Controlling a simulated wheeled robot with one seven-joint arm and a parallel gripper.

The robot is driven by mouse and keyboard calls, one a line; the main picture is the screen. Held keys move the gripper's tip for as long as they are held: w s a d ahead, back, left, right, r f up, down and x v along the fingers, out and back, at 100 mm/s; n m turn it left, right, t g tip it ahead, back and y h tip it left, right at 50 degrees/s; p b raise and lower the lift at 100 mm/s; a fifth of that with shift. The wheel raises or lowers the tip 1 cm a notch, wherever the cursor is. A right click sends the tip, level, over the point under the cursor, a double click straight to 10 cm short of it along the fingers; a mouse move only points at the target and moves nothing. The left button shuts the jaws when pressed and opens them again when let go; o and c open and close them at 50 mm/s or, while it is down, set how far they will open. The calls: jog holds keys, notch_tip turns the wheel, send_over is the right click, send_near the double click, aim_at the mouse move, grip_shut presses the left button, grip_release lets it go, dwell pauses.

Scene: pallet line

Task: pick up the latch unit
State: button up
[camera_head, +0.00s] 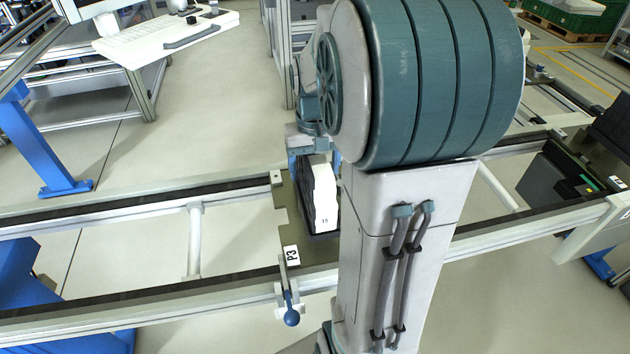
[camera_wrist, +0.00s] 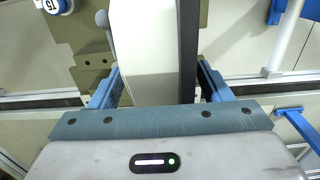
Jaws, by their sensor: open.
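A tall white block with a black side, which I take to be the latch unit (camera_head: 324,195), stands on an olive plate (camera_head: 288,224) tagged P3. The block has a small printed number near its lower end. In the wrist view the latch unit (camera_wrist: 140,50) shows as a white body with a black strip on its right. My gripper (camera_wrist: 158,88) is open, with one blue finger on each side of the block. A gap shows at the right finger; contact at the left is hard to tell. In the head view my arm hides part of the block and most of the gripper.
The plate lies across two dark-topped conveyor rails (camera_head: 140,305). A lever with a blue ball (camera_head: 291,318) stands at the front rail. A dark box (camera_head: 560,185) sits between the rails at right. A desk with a keyboard (camera_head: 150,40) is at the back left.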

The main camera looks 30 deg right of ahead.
grip_shut()
jog(key=shift+r, duration=0.1)
